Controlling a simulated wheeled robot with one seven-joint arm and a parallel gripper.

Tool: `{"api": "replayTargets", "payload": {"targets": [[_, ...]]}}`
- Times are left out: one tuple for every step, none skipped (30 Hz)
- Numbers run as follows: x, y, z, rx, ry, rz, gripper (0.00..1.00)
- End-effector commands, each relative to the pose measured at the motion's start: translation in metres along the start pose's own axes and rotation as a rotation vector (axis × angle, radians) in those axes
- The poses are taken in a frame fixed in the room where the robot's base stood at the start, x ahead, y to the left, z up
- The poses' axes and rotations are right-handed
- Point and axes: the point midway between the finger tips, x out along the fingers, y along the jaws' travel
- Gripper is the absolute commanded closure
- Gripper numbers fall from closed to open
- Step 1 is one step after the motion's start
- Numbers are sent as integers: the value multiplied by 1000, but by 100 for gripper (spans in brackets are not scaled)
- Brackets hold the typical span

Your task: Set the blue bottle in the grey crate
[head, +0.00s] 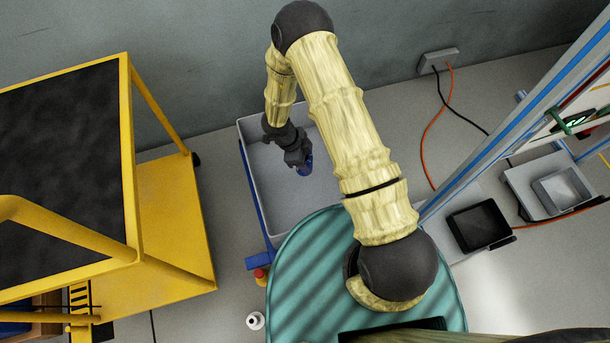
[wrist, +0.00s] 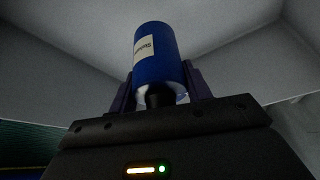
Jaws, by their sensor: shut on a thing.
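The blue bottle (wrist: 157,62) is between the two fingers of my gripper (wrist: 160,85) in the wrist view. It has a pale label with writing on its side. My gripper is shut on it. In the head view my gripper (head: 303,166) and a small part of the blue bottle (head: 306,168) show over the inside of the grey crate (head: 262,200). The crate's pale inner walls fill the back of the wrist view. I cannot tell whether the bottle touches the crate's floor.
A yellow cart (head: 165,215) with a black top stands at the left. A black tray (head: 478,226) and a grey tray (head: 548,183) are at the right beside a metal frame. A small white round item (head: 255,320) is on the floor. Orange and black cables run from a wall box (head: 438,60).

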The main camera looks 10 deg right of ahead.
Motion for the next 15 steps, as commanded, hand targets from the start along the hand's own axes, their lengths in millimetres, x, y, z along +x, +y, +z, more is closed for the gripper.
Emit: {"api": "replayTargets", "payload": {"targets": [[14, 0, 6, -1, 2, -1, 89], [18, 0, 8, -2, 1, -1, 89], [23, 0, 10, -1, 0, -2, 89], [26, 0, 12, -1, 0, -2, 89], [29, 0, 12, 0, 0, -1, 89], [30, 0, 13, 0, 1, -1, 89], [31, 0, 13, 1, 1, -1, 89], [30, -1, 12, 1, 1, -1, 89], [30, -1, 12, 1, 0, -1, 89], [29, -1, 12, 1, 0, -1, 89], [29, -1, 12, 1, 0, -1, 89], [29, -1, 12, 1, 0, -1, 89], [29, 0, 12, 1, 0, -1, 89], [29, 0, 12, 1, 0, -1, 89], [30, 0, 12, 0, 0, -1, 89]]}}
